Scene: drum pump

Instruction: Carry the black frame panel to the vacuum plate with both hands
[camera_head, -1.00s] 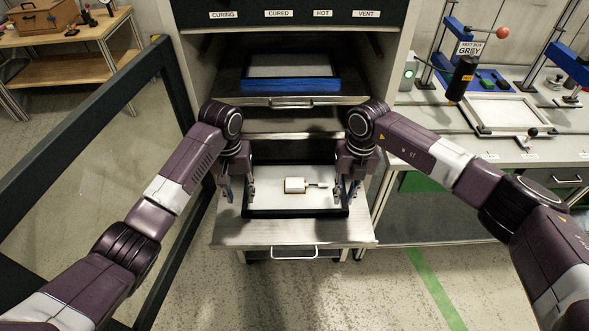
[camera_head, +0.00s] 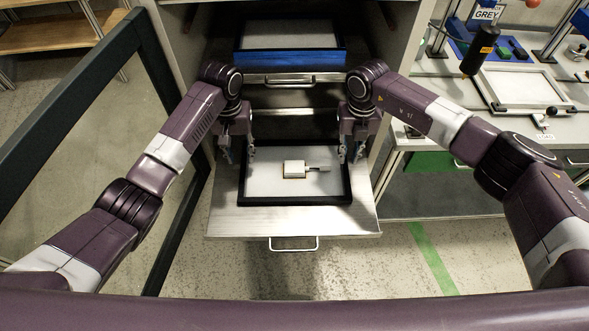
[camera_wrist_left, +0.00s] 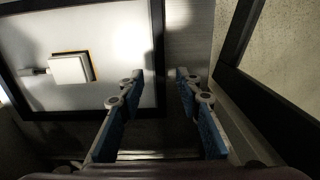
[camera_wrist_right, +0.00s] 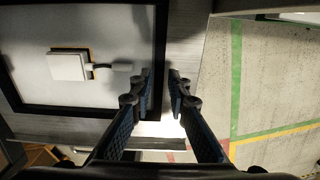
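The black frame panel (camera_head: 295,200) lies flat on a pulled-out metal shelf (camera_head: 290,224). It has a black rim, a pale sheet and a small white block (camera_head: 294,169) with a stub on it. My left gripper (camera_head: 239,156) points down over its left rim and is open. In the left wrist view the rim (camera_wrist_left: 157,50) shows between the spread fingers. My right gripper (camera_head: 350,155) points down over its right rim, its fingers apart by a smaller gap (camera_wrist_right: 160,73). I cannot tell whether the fingers touch the rim. No vacuum plate is clearly identifiable.
A blue-edged tray (camera_head: 290,57) sits on the shelf above, inside the cabinet. An open glazed door with a dark frame (camera_head: 165,75) stands at left. At right a bench carries a pale framed plate (camera_head: 525,88) and a black-handled tool (camera_head: 480,50). Floor ahead is clear.

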